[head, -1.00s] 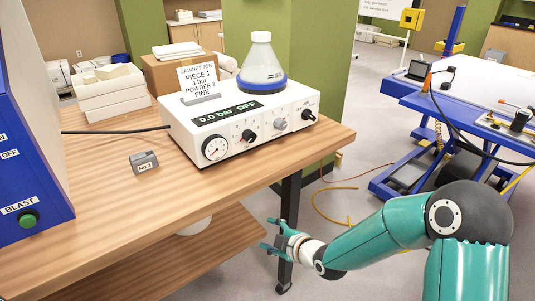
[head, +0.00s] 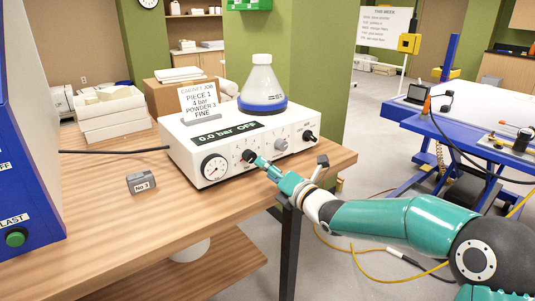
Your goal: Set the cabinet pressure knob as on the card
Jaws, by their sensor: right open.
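The white control cabinet (head: 190,152) stands on the wooden bench, its display (head: 226,133) reading 0.0 bar OFF. Its front has a round dial gauge (head: 214,168), a left black knob (head: 247,155), a grey knob (head: 281,144) and a right black knob (head: 309,135); their labels are too small to read. The card (head: 200,101) on top reads cabinet job, piece 1, 4 bar, powder 3, fine. My right gripper (head: 292,163) is open before the front panel. One fingertip is close to the left black knob; contact is unclear. My left gripper is out of view.
A flask with a blue band (head: 262,84) stands on the cabinet. A grey block marked No 3 (head: 142,183) lies on the bench (head: 110,235). A blue machine (head: 25,150) with a green button stands at left. The front of the bench is mostly clear.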

